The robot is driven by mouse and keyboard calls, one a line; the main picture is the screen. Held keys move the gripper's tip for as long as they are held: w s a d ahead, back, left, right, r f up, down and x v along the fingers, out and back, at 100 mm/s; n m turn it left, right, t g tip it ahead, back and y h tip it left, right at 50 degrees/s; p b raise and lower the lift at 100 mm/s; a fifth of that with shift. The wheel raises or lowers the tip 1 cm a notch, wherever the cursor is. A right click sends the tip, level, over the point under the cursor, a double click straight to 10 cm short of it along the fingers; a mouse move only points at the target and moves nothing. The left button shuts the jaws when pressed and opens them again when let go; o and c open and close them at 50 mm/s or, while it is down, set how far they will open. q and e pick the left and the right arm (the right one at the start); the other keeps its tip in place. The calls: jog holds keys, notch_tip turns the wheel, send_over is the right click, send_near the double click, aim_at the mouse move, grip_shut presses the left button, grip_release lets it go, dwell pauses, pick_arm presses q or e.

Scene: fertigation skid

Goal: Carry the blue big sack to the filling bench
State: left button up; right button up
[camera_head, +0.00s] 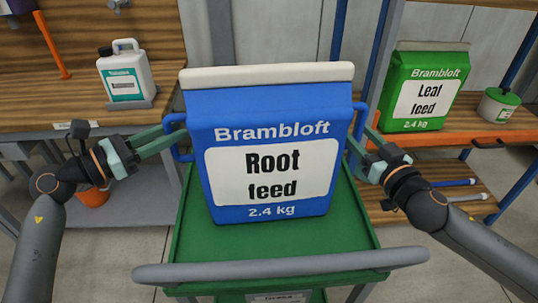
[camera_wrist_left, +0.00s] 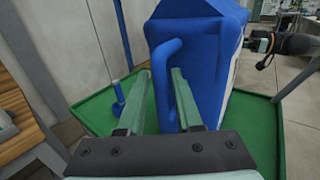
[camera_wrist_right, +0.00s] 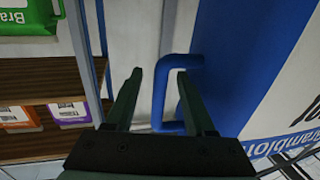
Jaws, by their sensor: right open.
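The blue big sack (camera_head: 262,120), labelled Root feed, stands upright on the green top of a cart (camera_head: 275,245). It has a blue loop handle on each side. My left gripper (camera_head: 173,138) is at the left handle. In the left wrist view its fingers (camera_wrist_left: 163,78) lie on either side of the handle bar (camera_wrist_left: 165,60); whether they press on it I cannot tell. My right gripper (camera_head: 365,145) is at the right handle. In the right wrist view its fingers (camera_wrist_right: 160,75) are open, with the handle bar (camera_wrist_right: 158,100) between them and gaps beside it.
A wooden bench (camera_head: 60,105) at the left holds a white jug (camera_head: 128,75). An orange-edged shelf (camera_head: 475,135) at the right holds a green Leaf feed sack (camera_head: 420,85) and a small tub (camera_head: 497,105). An orange bucket (camera_head: 93,196) stands low at the left.

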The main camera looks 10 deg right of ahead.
pick_arm(q)
jog(key=shift+c, duration=0.2)
pick_arm(e)
jog(key=shift+c, duration=0.3)
pick_arm(q)
jog(key=c, duration=0.5)
pick_arm(e)
jog(key=c, duration=0.5)
grip_shut()
pick_arm(q)
jog(key=shift+w+r, duration=0.1)
jog(key=shift+r, duration=0.25)
pick_arm(e)
jog(key=shift+w+r, duration=0.1)
jog(key=shift+r, duration=0.25)
